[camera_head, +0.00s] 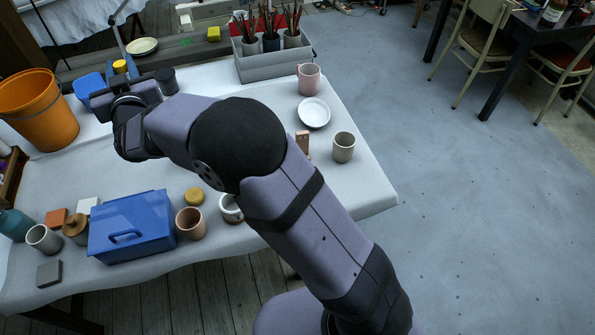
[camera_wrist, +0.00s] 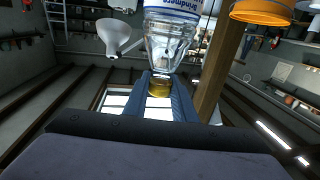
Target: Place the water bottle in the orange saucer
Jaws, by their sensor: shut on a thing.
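My gripper (camera_wrist: 160,80) is shut on the gold neck or cap (camera_wrist: 159,88) of the clear water bottle (camera_wrist: 168,38), seen in the wrist view. The bottle's body, with a white and blue label, extends to the picture's top edge, where it is cut off. In the head view my gripper (camera_head: 125,98) is over the far left of the table, and I cannot make out the bottle there. I cannot identify the orange saucer in the head view. A round orange thing (camera_wrist: 262,12) at top right in the wrist view may be the saucer or the bucket.
An orange bucket (camera_head: 38,110) stands left of my gripper. A blue toolbox (camera_head: 130,226) and several cups line the near edge. A white dish (camera_head: 314,112), a pink mug (camera_head: 308,78) and a grey brush caddy (camera_head: 274,62) stand to the right. Cloth between is partly clear.

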